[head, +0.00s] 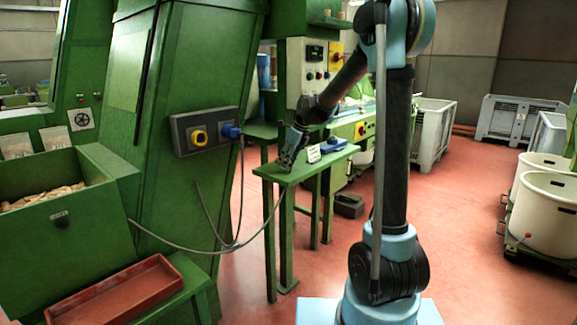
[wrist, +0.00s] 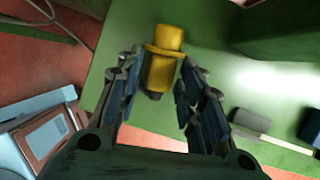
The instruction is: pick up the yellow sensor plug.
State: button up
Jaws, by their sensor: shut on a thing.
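The yellow sensor plug (wrist: 160,68) sits between my two fingers in the wrist view. It has a wider collar in its middle and a dark end towards my palm. My gripper (wrist: 163,72) is shut on it, with fingers along both sides. In the head view my gripper (head: 290,158) points down at the left end of the small green table (head: 300,174). The plug cannot be made out there. I cannot tell whether it touches the tabletop. A panel (head: 205,132) on the green machine carries a yellow-ringed socket (head: 199,137) and a blue plug (head: 231,131).
A white card (head: 313,154) and a blue object (head: 334,144) are on the table, right of my gripper. A grey cable (head: 215,251) loops from the machine towards the table. A red tray (head: 118,293) is at lower left.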

jog(key=shift+v, duration=1.1)
jog(key=s+d, duration=0.4)
jog(key=d, duration=0.3)
jog(key=s+d, duration=0.4)
jog(key=d, duration=0.4)
jog(key=w+d+f+n+g+h, duration=0.1)
jog(key=w+d+f+n+g, duration=0.1)
jog(key=f+n, duration=0.6)
jog(key=w+d+f+n+g+h, duration=0.1)
jog(key=w+d+f+n+g, duration=0.1)
jog(key=f+n, duration=0.6)
jog(key=w+d+f+n+g+h, duration=0.1)
jog(key=w+d+f+n, duration=0.3)
jog(key=f, duration=0.9)
jog(key=n+g, duration=0.1)
jog(key=n, duration=0.2)
jog(key=shift+d+n+g+h, duration=0.3)
jog(key=shift+n+g+h, duration=0.1)
jog(key=shift+w, duration=0.1)
jog(key=shift+d, duration=0.25)
